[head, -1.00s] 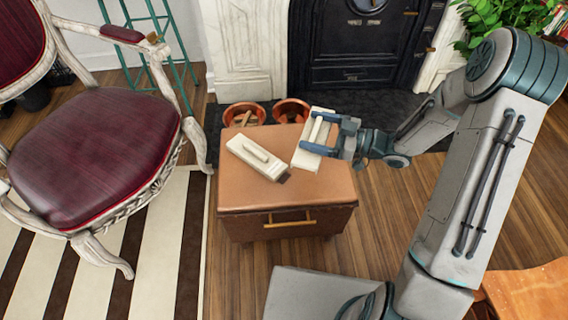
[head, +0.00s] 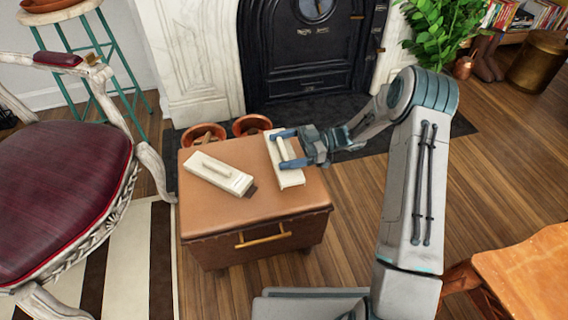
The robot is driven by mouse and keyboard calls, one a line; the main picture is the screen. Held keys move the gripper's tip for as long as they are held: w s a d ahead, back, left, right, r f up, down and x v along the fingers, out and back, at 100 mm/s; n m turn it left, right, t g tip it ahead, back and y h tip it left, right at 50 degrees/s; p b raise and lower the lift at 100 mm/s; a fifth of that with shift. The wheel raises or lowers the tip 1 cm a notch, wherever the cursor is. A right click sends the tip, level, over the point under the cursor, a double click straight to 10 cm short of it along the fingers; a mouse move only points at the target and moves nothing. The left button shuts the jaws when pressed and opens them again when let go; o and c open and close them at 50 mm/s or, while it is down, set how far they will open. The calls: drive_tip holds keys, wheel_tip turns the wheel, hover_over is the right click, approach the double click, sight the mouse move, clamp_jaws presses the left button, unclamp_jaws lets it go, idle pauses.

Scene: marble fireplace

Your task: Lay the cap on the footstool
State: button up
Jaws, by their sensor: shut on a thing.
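My gripper (head: 282,149) is shut on a white rectangular piece (head: 290,178) with a raised grip, over the back right of a brown leather-like box (head: 240,214) with a drawer handle. I cannot tell whether the piece touches the top. No thing is plainly a hat-like cap; the held piece may be the cap. The brown box may be the footstool. A second cream piece (head: 212,171) with a grip and a dark end lies on the left of the box top, apart from the held one.
A red armchair (head: 65,175) stands at the left, with a teal-legged stool (head: 75,50) behind it. Two terracotta pots (head: 204,135) sit behind the box, before the black fireplace (head: 315,55). A wooden table (head: 530,275) is at lower right. Floor right of the box is clear.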

drive_tip(key=shift+w+f, duration=0.4)
drive_tip(key=shift+w, duration=0.15)
drive_tip(key=shift+f+b, duration=1.35)
drive_tip(key=shift+f, duration=0.55)
drive_tip(key=shift+f, duration=0.15)
